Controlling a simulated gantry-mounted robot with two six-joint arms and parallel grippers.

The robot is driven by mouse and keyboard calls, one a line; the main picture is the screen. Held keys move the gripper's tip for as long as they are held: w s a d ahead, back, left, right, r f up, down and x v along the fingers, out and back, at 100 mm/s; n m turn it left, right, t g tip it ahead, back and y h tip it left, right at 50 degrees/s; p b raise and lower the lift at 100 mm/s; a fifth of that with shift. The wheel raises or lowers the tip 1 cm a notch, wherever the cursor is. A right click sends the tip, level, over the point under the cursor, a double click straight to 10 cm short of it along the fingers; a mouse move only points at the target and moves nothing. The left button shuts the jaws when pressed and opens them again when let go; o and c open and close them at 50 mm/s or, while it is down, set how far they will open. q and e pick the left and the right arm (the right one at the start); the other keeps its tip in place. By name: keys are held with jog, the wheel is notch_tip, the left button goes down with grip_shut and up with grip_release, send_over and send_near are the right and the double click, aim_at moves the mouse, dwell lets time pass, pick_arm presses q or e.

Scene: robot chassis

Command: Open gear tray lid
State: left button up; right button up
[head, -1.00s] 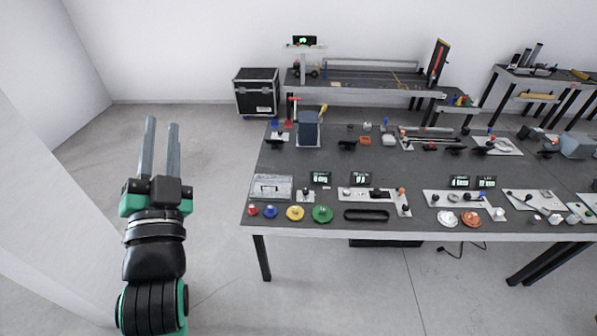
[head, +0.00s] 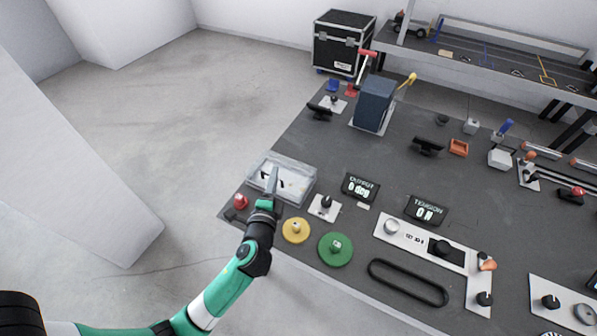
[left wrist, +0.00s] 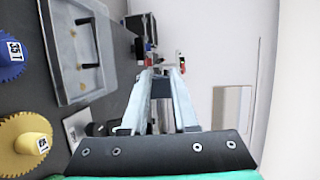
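The gear tray (head: 302,193) is a clear box with a see-through lid at the left front of the dark table; the lid looks shut. My left gripper (head: 273,180) overlaps the tray's front middle in the head view. In the left wrist view, the tray (left wrist: 62,60) lies left of the fingers, with two small brownish pieces on it. The left fingers (left wrist: 160,78) are apart with nothing between them, and they do not visibly touch the tray. My right gripper is out of view.
A blue gear (left wrist: 10,58) shows in the wrist view. A small knob plate (head: 324,207) and a display (head: 360,187) stand right of the tray.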

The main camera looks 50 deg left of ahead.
pick_arm(q)
notch_tip(320, 180, down, 5)
jog(key=b, duration=0.2)
jog(key=g+b, duration=0.1)
jog(key=b, duration=0.4)
send_near(281, 171)
jog(key=a, duration=0.1)
jog(key=w+a+r, duration=0.1)
jog(key=a, duration=0.3)
jog(key=shift+w+r, duration=0.15)
jog(key=shift+r, duration=0.2)
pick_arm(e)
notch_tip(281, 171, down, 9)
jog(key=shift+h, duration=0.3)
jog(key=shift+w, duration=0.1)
pick_arm(q)
grip_shut()
